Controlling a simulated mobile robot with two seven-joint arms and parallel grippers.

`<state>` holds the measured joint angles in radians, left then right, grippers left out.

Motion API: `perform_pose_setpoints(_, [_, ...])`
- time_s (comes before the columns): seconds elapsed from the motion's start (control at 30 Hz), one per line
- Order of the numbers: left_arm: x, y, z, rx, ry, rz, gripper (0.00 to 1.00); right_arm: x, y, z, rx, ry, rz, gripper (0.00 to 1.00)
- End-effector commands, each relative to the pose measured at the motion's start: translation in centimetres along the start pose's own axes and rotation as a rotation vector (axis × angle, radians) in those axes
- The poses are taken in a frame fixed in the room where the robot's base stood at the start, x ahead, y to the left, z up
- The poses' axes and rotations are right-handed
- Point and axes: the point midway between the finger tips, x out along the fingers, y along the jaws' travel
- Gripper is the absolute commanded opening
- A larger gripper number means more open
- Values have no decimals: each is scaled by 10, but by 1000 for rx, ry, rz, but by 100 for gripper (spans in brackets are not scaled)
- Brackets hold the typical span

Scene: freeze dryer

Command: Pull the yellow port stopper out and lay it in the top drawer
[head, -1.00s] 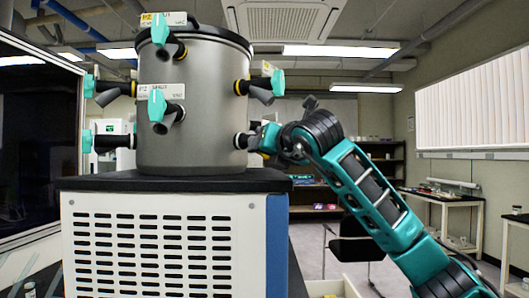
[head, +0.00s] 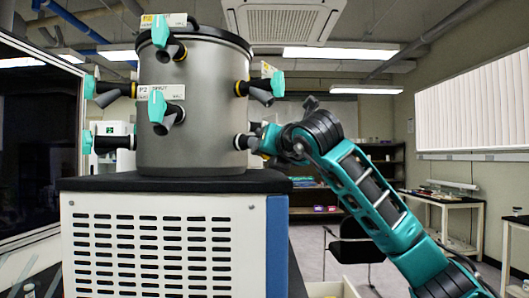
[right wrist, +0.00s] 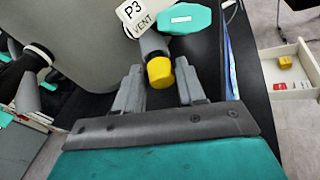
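The yellow port stopper (right wrist: 160,72) sits in the end of a dark port tube on the steel drum (head: 192,110). A tag reading P3 VENT (right wrist: 138,17) is beside that port. My right gripper (right wrist: 160,88) is open, with one finger on each side of the stopper and visible gaps between. In the head view my right gripper (head: 262,140) is at the drum's lower right port, and the stopper is mostly hidden there. An open drawer (right wrist: 268,92) is at the right in the right wrist view. My left gripper is out of view.
A small yellow block (right wrist: 285,62) lies in the drawer. Other ports with teal handles (head: 157,105) stick out around the drum. The drum stands on a black top (head: 175,183) over a white vented cabinet (head: 160,245). A black chair (head: 355,240) stands behind my right arm.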

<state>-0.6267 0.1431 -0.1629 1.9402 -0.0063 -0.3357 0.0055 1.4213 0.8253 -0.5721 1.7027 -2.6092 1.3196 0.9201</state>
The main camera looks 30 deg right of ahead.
Motion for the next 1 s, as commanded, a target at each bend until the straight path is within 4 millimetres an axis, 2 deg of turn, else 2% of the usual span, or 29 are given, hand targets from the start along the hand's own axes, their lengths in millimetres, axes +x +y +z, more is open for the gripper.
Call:
perform_pose_setpoints(0.07, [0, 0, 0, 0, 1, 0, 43, 0, 0, 0, 0, 0, 0, 31])
perform_pose_setpoints(0.4, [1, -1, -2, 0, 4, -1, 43, 0, 1, 0, 0, 0, 2, 0])
perform_pose_setpoints(0.7, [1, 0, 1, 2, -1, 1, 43, -1, 1, -1, -1, -1, 3, 0])
perform_pose_setpoints(1.0, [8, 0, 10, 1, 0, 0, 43, -11, -2, -8, -1, 3, 2, 0])
